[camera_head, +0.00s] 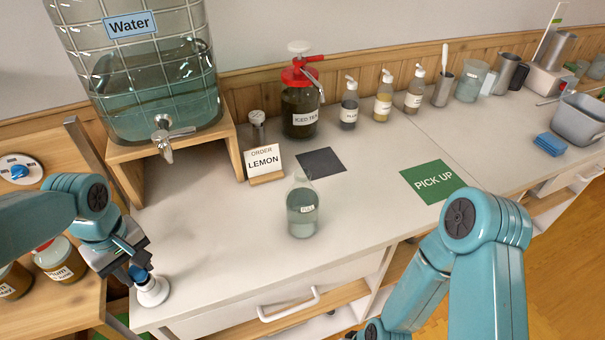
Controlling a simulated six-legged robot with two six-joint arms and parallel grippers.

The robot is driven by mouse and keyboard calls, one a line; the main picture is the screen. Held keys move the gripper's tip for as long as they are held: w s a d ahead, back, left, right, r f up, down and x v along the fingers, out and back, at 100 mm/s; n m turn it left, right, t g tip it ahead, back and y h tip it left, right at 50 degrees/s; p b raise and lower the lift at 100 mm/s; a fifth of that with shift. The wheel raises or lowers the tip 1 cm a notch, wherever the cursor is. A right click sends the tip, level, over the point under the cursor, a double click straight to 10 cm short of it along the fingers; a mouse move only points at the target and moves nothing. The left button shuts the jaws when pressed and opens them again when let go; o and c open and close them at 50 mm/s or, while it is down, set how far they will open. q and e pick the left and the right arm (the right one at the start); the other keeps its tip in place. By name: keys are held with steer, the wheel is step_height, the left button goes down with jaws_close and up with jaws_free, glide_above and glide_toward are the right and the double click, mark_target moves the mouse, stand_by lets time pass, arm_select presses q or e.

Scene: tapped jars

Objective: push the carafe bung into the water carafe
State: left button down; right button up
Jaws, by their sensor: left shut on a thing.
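The water carafe (302,217) is a clear bottle standing upright on the white counter, with a small label and water in it. I see nothing in its narrow neck. My left gripper (137,272) is at the counter's front left corner, shut on a small blue piece that looks like the carafe bung (140,273). This piece is right above a round white stand (153,291); I cannot tell whether they touch. The gripper is well left of the carafe and partly covers the bung. My right arm is at the lower right; its fingers are out of view.
A large water dispenser (150,75) stands on a wooden stand at the back left. A LEMON order card (264,161), a dark square mat (321,160) and a red-topped iced tea jar (300,105) are behind the carafe. A green PICK UP mat (433,181) lies to the right. Counter between gripper and carafe is clear.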

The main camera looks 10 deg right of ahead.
arm_select(q)
steer(key=shift+r, duration=0.5)
step_height(320, 180, up, 6)
steer(key=p, duration=0.5)
steer(key=shift+r, duration=0.2)
steer(key=shift+f, duration=0.15)
